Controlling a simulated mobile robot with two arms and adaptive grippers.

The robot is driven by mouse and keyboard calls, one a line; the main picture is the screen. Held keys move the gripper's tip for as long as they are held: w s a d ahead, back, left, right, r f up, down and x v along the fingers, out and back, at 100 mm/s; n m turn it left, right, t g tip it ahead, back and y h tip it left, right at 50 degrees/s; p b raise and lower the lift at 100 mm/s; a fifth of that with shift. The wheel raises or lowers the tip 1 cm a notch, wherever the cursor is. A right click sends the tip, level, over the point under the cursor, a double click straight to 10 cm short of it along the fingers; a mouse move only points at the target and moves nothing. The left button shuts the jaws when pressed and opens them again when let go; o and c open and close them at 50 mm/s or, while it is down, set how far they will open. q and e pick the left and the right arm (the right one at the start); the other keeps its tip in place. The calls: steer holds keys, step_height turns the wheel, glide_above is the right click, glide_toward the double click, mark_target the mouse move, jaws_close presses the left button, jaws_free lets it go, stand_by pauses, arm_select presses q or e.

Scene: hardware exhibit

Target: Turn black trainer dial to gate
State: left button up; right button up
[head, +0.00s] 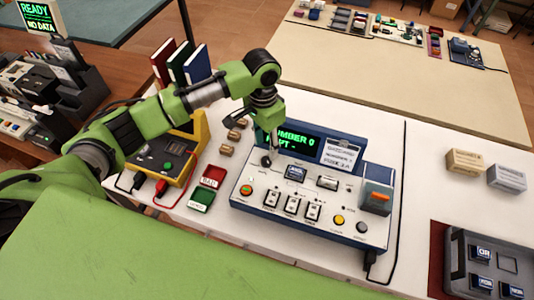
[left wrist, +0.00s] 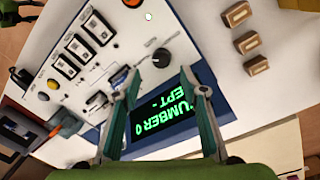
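The trainer is a white-topped panel with blue sides (head: 310,205) on the white table. Its black dial (head: 266,162) sits at the panel's upper left, below the green-lettered display (head: 295,141). The dial also shows in the left wrist view (left wrist: 161,58), just beyond the fingertips; its pointer setting is too small to read. My left gripper (head: 272,145) hangs above the dial, pointing down. In the left wrist view my left gripper (left wrist: 168,84) has its two fingers wide apart with nothing between the tips. Contact with the dial is not visible. My right gripper is not in view.
A yellow-edged meter box (head: 172,155) with red and black leads stands left of the trainer. Red and green blocks (head: 207,186) and small tan blocks (head: 232,136) lie between them. A grey tray (head: 490,265) is at the right.

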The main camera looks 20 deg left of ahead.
mark_target(267, 160)
arm_select(q)
step_height(267, 160, down, 6)
steer(key=shift+r+p, duration=0.1)
steer(key=shift+p, duration=0.4)
steer(key=shift+f, duration=0.55)
steer(key=c, duration=1.1)
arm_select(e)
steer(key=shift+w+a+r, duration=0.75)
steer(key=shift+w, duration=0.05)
